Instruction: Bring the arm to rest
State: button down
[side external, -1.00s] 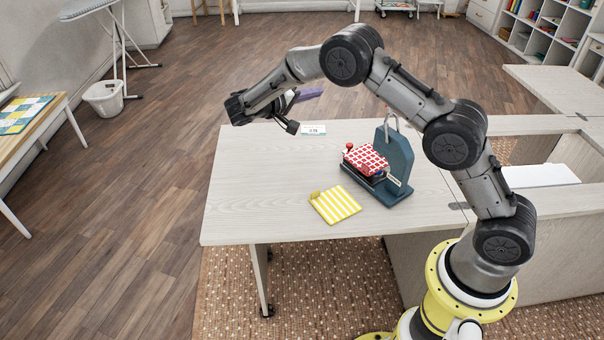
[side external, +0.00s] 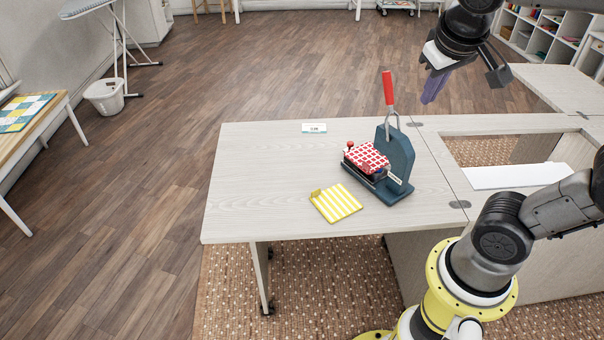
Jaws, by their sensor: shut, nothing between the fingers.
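My gripper (side external: 434,88) is at the top right of the side external view, high above the back of the cabinet top. Its purple fingers point down and are together, with nothing seen between them. My arm runs out of the picture at the right edge, so its middle links are hidden. My gripper is well apart from the table and everything on it.
On the pale cabinet top (side external: 250,190) stands a dark blue press (side external: 398,160) with a raised red handle (side external: 388,88). A red-and-white patterned piece (side external: 366,156) sits on it. A yellow striped cloth (side external: 336,203) and a small white card (side external: 314,128) lie nearby. An opening (side external: 500,150) is at right.

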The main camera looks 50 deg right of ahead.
jog(key=s+a+f+n+t+y, duration=0.2)
jog(key=s+a+f+n+y, duration=0.2)
jog(key=a, duration=0.4)
jog(key=shift+f+n+t+y, duration=0.3)
jog(key=shift+f+n, duration=0.3)
jog(key=shift+f, duration=0.4)
